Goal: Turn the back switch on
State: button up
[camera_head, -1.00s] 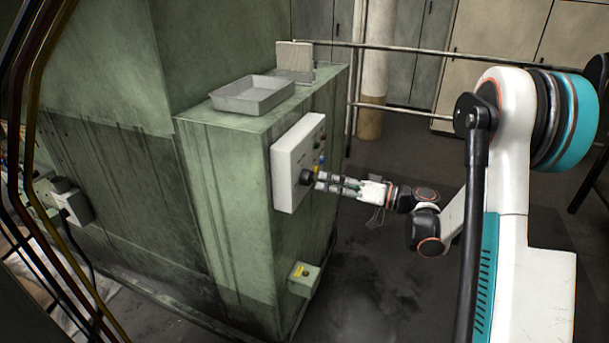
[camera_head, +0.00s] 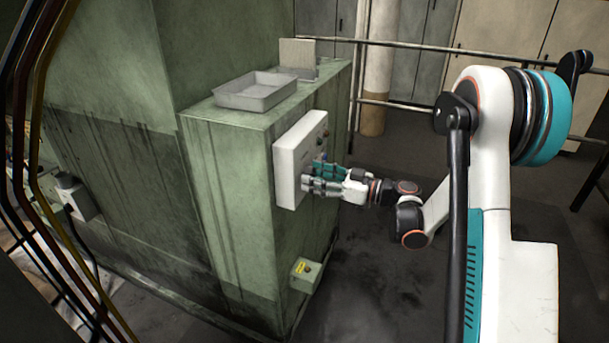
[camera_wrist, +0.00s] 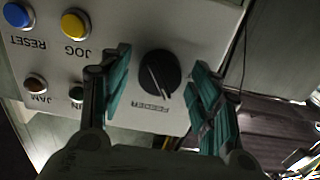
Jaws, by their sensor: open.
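A black rotary switch (camera_wrist: 160,75) with a pale pointer line sits on the pale control panel (camera_wrist: 140,30), above an upside-down label that seems to read FEEDER. Whether this is the back switch, the frames do not tell. My gripper (camera_head: 312,177) is at the panel's lower front face in the head view, and its fingers hide the switch there. In the wrist view its teal fingers are open, one on each side of the switch, with gaps visible between them and it. The control panel also shows in the head view (camera_head: 291,160).
A blue button (camera_wrist: 18,16), a yellow button (camera_wrist: 75,24) and smaller lamps sit beside the switch. The panel is on a green cabinet (camera_head: 225,190) with a grey tray (camera_head: 255,98) on top. A small yellow-labelled box (camera_head: 304,274) is lower down. Floor to the right is clear.

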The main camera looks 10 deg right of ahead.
grip_shut()
jog(key=m+b, duration=0.1)
jog(key=m, duration=0.6)
jog(key=shift+m, duration=0.4)
grip_release()
